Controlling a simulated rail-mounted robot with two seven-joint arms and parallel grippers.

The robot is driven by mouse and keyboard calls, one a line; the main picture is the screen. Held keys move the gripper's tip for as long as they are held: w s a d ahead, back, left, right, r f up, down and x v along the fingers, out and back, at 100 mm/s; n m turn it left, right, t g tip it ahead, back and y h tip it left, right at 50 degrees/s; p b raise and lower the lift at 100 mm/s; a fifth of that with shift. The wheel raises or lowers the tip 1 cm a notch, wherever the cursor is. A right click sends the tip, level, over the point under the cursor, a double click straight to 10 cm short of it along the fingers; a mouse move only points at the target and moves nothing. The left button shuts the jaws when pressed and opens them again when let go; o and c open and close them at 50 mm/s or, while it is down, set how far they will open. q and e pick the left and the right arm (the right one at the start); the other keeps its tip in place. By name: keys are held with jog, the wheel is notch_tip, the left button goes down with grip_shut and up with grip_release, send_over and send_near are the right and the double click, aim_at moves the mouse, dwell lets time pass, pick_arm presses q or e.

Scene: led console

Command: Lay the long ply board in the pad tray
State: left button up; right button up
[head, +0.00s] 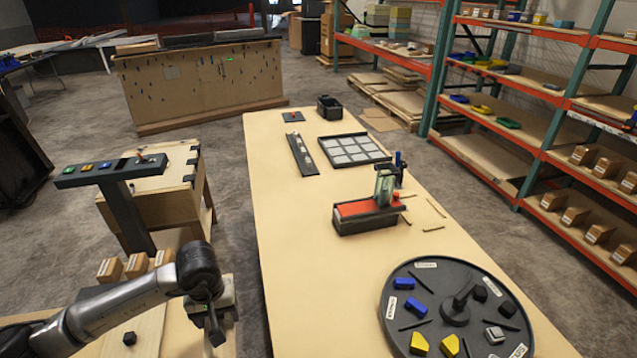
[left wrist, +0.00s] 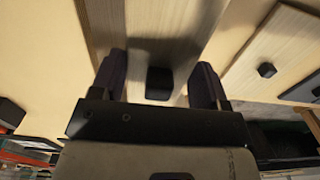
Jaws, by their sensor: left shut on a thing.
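The pad tray (head: 391,155), a dark shallow tray with a grid of pale square pads, lies toward the far end of the long table. My left gripper (head: 214,325) points down over pale wood at the lower left, well away from the tray. In the left wrist view its two fingers (left wrist: 158,85) stand on either side of a black knob (left wrist: 160,84) on a pale wood-grained board (left wrist: 150,22), which I take for the long ply board. The gripper is shut on this board; the exact contact is hard to see. My right gripper is not in view.
Another pale board with a black knob (head: 129,339) lies left of my gripper. A dark post with coloured buttons (head: 110,172) and a wooden cabinet (head: 170,190) stand beyond it. The long table (head: 300,270) carries a red-topped device (head: 366,209) and a round dark turntable (head: 455,312); its near-left part is clear.

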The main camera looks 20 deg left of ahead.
aim_at(225, 348)
pick_arm(q)
jog(key=shift+s+d+m, duration=0.15)
jog(key=shift+s+m, duration=0.05)
jog(key=shift+m, duration=0.4)
jog(key=s+d+f+m, duration=0.2)
jog(key=s+d+f, duration=0.1)
jog(key=shift+s+d+f, duration=0.4)
jog(key=w+d+r+m+p, duration=0.1)
jog(key=w+d+r+m, duration=0.3)
jog(key=d+r, duration=0.5)
jog(key=w+d+r, duration=0.4)
jog(key=r, duration=0.3)
jog(key=s+r+p, duration=0.3)
jog(key=r+p, duration=0.8)
jog(key=p, duration=0.2)
jog(key=s+r+p, duration=0.2)
jog(key=r+p, duration=1)
jog(key=s+r+p, duration=0.3)
jog(key=r+p, duration=0.9)
jog(key=p, duration=0.1)
jog(key=shift+s+a+r+m+p, duration=0.15)
jog(key=shift+s+m+p, duration=0.15)
jog(key=shift+s+p, duration=0.05)
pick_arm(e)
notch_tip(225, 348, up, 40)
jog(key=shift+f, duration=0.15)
